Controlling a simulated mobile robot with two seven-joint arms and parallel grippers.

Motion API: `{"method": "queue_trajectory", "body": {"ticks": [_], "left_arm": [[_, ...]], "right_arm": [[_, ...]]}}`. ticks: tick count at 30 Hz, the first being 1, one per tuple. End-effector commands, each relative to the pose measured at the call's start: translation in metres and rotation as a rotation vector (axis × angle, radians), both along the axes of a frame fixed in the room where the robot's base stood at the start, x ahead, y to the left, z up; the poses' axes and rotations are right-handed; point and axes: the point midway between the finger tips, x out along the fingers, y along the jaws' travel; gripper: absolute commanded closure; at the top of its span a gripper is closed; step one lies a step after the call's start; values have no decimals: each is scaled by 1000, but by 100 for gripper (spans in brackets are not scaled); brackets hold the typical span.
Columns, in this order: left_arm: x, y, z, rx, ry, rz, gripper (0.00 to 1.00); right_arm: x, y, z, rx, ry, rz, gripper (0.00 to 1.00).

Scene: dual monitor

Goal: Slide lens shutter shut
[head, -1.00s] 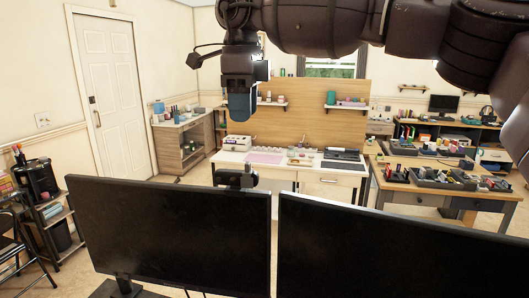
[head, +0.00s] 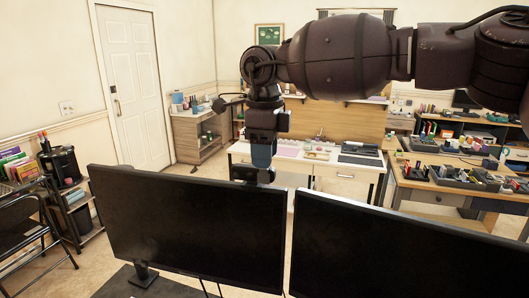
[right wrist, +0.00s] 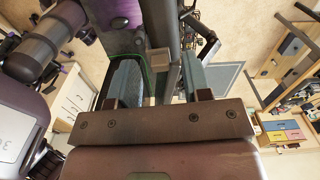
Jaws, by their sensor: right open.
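A small black webcam (head: 252,174) sits on the top edge of the left monitor (head: 190,222), near its right end. My right gripper (head: 262,157) points down from above and meets the webcam in the head view; its blue-grey fingertips overlap the webcam's upper part, and I cannot tell whether they touch. In the right wrist view, its two fingers (right wrist: 158,82) stand apart, with a small grey block and a dark bar showing between them. The lens shutter is too small to make out. My left gripper is not in view.
A second monitor (head: 405,250) stands close on the right, with a narrow gap between the two. Behind are a white-topped workbench (head: 325,160), a cluttered wooden table (head: 425,185) and a black shelf cart (head: 72,195) at the left.

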Motion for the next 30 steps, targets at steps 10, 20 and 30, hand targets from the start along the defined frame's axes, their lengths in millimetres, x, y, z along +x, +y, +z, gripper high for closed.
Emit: {"method": "queue_trajectory", "body": {"ticks": [10, 20, 30], "left_arm": [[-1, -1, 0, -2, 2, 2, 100], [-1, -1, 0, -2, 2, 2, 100], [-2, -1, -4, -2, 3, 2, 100]], "right_arm": [[0, 0, -7, 1, 0, 0, 55], [0, 0, -7, 1, 0, 0, 95], [-5, 4, -7, 1, -1, 1, 100]]}}
